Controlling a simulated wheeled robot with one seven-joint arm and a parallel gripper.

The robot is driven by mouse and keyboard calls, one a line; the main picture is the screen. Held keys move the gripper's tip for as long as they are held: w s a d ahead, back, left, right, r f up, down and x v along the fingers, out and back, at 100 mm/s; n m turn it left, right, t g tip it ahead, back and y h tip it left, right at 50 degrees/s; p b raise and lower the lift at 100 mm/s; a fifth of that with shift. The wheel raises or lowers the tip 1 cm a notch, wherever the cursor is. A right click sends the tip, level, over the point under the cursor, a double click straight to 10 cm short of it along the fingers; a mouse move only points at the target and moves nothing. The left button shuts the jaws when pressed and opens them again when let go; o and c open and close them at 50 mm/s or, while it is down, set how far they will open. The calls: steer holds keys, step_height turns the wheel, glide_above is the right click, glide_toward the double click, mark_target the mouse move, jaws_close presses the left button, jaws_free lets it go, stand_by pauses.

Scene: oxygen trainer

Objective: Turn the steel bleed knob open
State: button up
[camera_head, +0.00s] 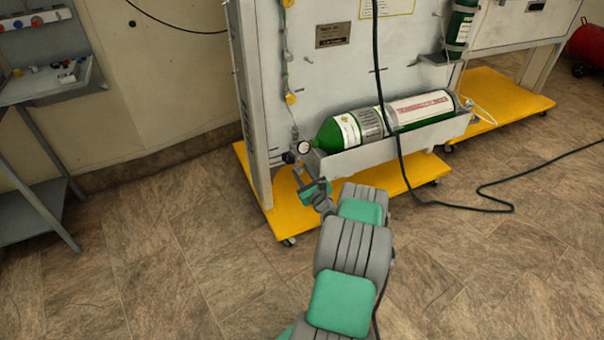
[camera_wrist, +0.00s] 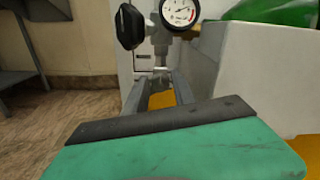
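A small steel fitting, apparently the bleed knob (camera_wrist: 160,73), shows in the wrist view below the valve body and gauge (camera_wrist: 178,12). My gripper (camera_wrist: 161,82) is open, with one finger on each side of that fitting's lower end. Yellow platform shows between the fingers, and I cannot tell whether either one touches the fitting. A larger black knob (camera_wrist: 130,27) sticks out left of the valve body, above the fingers. In the head view, my gripper (camera_head: 302,174) is just below the gauge (camera_head: 304,147), and my own wrist hides part of it.
A green cylinder (camera_head: 340,133) lies in a grey trough (camera_head: 390,144) right of the valve. The trough wall (camera_wrist: 245,65) is close on the right. The panel stands on a yellow wheeled platform (camera_head: 412,176). A black cable (camera_head: 398,160) hangs in front.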

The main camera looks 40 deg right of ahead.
jaws_close()
